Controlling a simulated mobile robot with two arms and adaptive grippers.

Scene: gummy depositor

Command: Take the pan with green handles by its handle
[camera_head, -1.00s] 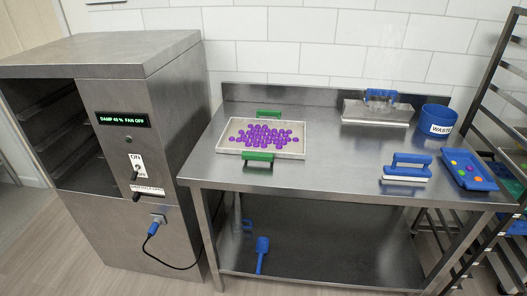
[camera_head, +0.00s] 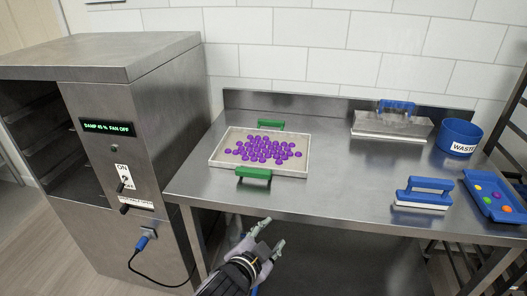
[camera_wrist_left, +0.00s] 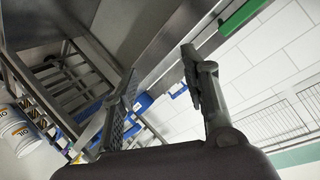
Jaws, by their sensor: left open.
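The pan with green handles (camera_head: 217,159) is a shallow cream tray on the left half of the steel table, holding many purple gummies. Its near green handle (camera_head: 253,174) sticks out at the front; its far green handle (camera_head: 271,124) is at the back. My left gripper (camera_head: 266,233) is open and empty, in front of the table edge and below the near handle, apart from it. In the left wrist view, the open fingers (camera_wrist_left: 160,75) show, with a green handle (camera_wrist_left: 243,17) at the top, beyond them. My right gripper is not in view.
The steel table (camera_head: 340,180) is bare in the middle. A metal depositor with blue handle (camera_head: 393,122), a blue-handled scraper (camera_head: 424,193), a blue waste bin (camera_head: 459,136) and a blue tray (camera_head: 494,196) stand right. A steel cabinet (camera_head: 95,165) adjoins at left.

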